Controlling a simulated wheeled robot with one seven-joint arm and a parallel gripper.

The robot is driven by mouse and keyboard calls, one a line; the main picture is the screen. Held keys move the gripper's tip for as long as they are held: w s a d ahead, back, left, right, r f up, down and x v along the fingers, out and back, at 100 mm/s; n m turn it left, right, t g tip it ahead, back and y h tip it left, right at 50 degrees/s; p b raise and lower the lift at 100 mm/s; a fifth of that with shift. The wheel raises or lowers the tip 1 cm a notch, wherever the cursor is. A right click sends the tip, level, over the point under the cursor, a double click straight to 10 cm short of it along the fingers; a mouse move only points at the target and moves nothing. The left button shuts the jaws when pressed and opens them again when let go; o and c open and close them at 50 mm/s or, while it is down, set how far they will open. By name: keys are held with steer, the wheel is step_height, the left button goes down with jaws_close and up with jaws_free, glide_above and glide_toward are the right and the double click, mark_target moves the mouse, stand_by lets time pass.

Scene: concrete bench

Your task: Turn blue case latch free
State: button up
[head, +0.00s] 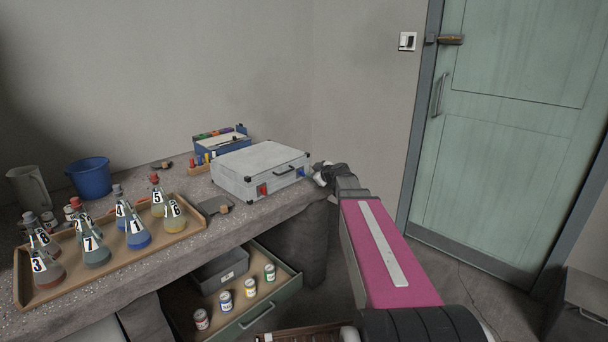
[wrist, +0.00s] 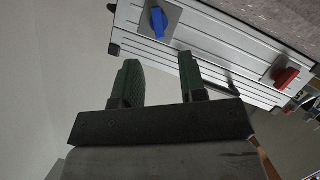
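A light grey case (head: 258,165) lies flat and closed on the concrete bench. Its front has a red latch (head: 263,189) at left, a dark handle (head: 284,171) in the middle and a blue latch (head: 300,173) at right. The wrist view shows the blue latch (wrist: 158,24) on a square plate near the top and the red latch (wrist: 285,78) at right. My gripper (wrist: 160,75) is open, with nothing between its green fingers. The blue latch lies beyond the fingertips, apart from them. In the head view my gripper (head: 322,172) is just right of the case, partly hidden by my arm.
A tray (head: 110,266) of numbered flasks stands on the bench at left. A blue bucket (head: 90,178) and a grey jug (head: 30,190) are behind it. An open drawer (head: 262,318) with several small jars juts out below. A green door (head: 510,130) is at right.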

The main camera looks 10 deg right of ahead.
mark_target(303, 172)
steer(key=x, duration=0.7)
steer(key=shift+w+f, duration=0.1)
steer(key=shift+w, duration=0.2)
jaws_close()
